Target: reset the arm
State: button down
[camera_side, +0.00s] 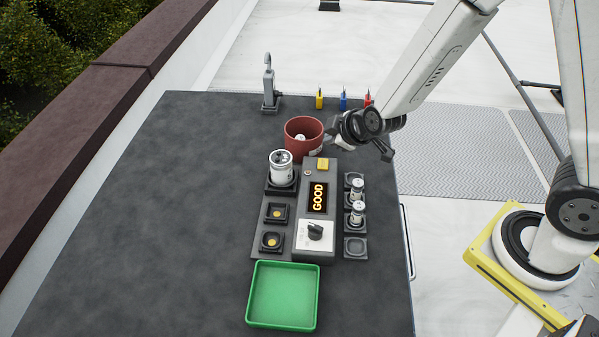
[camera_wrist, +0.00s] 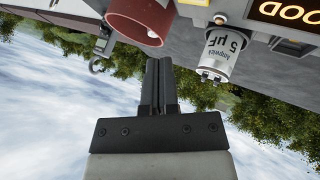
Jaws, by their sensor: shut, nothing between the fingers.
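My gripper (camera_wrist: 159,84) is shut and empty, its two fingers side by side in the wrist view. In the side view my gripper (camera_side: 338,138) is raised near the red bin, at its right; the exact height cannot be told. The tester (camera_side: 317,222) shows a lit "GOOD" display (camera_side: 318,197) and has a dark knob (camera_side: 315,231). A large silver can (camera_side: 281,167) stands in the upper left socket; in the wrist view a can (camera_wrist: 222,52) reads "5 µF". Two smaller cans (camera_side: 357,188) (camera_side: 357,212) stand in the right-hand holders.
The red bin (camera_side: 304,133) holds something pale, and it also shows in the wrist view (camera_wrist: 135,22). A green tray (camera_side: 283,295) is empty at the front. The table's left side is clear.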

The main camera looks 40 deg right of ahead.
jog(key=s+d+r+m+g, duration=0.2)
jog(key=s+m+g, duration=0.1)
jog(key=s, duration=0.4)
jog(key=s+d+r+m+g, duration=0.2)
jog(key=s+m+g, duration=0.1)
jog(key=s, duration=0.4)
jog(key=shift+d+m, duration=0.2)
jog(key=shift+m, duration=0.7)
